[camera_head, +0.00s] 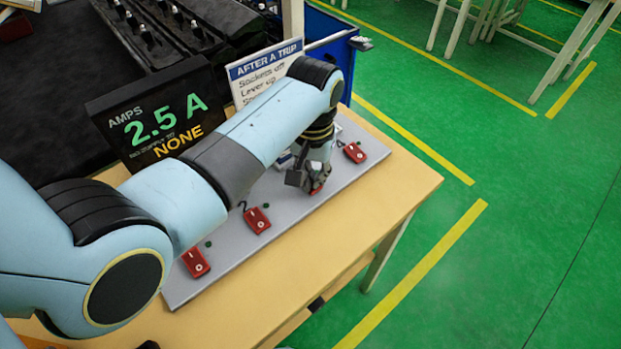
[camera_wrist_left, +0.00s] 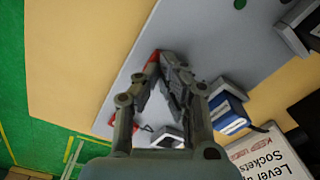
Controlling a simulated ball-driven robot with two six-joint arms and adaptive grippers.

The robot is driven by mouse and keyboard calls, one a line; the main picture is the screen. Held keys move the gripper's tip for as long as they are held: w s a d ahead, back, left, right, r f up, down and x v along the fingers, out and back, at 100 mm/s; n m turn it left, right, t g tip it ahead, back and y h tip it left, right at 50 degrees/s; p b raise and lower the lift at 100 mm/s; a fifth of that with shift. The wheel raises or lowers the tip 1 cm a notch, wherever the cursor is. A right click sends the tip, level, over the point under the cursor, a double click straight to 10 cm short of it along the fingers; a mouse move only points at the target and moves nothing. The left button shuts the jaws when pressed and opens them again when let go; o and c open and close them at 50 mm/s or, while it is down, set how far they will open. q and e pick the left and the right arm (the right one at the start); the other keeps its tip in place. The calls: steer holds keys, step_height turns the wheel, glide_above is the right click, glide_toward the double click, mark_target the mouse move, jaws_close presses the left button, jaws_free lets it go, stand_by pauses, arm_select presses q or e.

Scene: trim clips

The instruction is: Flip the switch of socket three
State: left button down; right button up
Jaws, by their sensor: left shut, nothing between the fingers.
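A grey panel (camera_head: 225,247) on the wooden table carries a row of red rocker switches. The leftmost switch (camera_head: 196,261) and the second switch (camera_head: 257,219), with a "2" beside it, are in clear view. The rightmost switch (camera_head: 356,152) is clear too. The third switch along (camera_head: 318,189) is mostly hidden by my left gripper (camera_head: 314,187), which points down at it. In the left wrist view my left gripper (camera_wrist_left: 168,60) is shut and empty, its fingertips beside a red switch (camera_wrist_left: 153,57). I cannot tell whether they touch or which way that switch is set.
A black display (camera_head: 160,118) behind the panel reads 2.5 A and NONE. A white "AFTER A TRIP" sign (camera_head: 250,80) stands behind my arm. A blue body (camera_wrist_left: 228,110) is close to the gripper in the wrist view. The table's front right (camera_head: 385,190) is clear.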

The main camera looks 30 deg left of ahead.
arm_select(q)
step_height(320, 180, up, 3)
steer(key=shift+f+p, duration=0.2)
steer(key=shift+p, duration=0.95)
steer(key=shift+r, duration=2.05)
